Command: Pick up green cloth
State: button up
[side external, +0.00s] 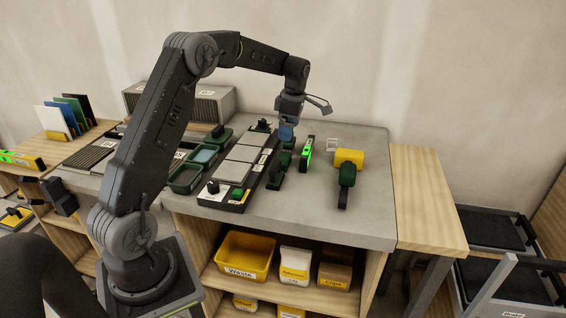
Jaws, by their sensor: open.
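My gripper (289,108) is open above the back middle of the grey worktop (300,222), pointing down. A small blue piece (286,132) shows right below it; whether they touch cannot be told. Under that are dark green pieces (283,160), with another dark green piece (275,178) nearer the front. I cannot make out for sure which of these, if any, is the green cloth. A bright green and black level (306,152) stands just right of them.
A long dark tray with grey tiles (234,172) lies to the left, beside green-rimmed trays (187,178). The worktop's front right is bare. A yellow bin (244,256) sits on the shelf below.

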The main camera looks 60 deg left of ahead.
aim_at(283, 157)
jog(key=f, duration=0.6)
jog(key=shift+s+a+f, duration=0.15)
jog(key=shift+s+a, duration=0.15)
jog(key=shift+s+a+f, duration=0.1)
jog(key=shift+a+f, duration=0.05)
jog(key=shift+f, duration=0.7)
jog(key=shift+s+a+f, duration=0.1)
jog(key=shift+s+f, duration=0.05)
jog(key=shift+f, duration=0.75)
jog(key=shift+s+a+f, duration=0.1)
jog(key=shift+a+f, duration=0.05)
jog(key=shift+f, duration=0.7)
jog(key=shift+c, duration=0.3)
jog(key=c, duration=0.5)
jog(key=shift+r, duration=0.15)
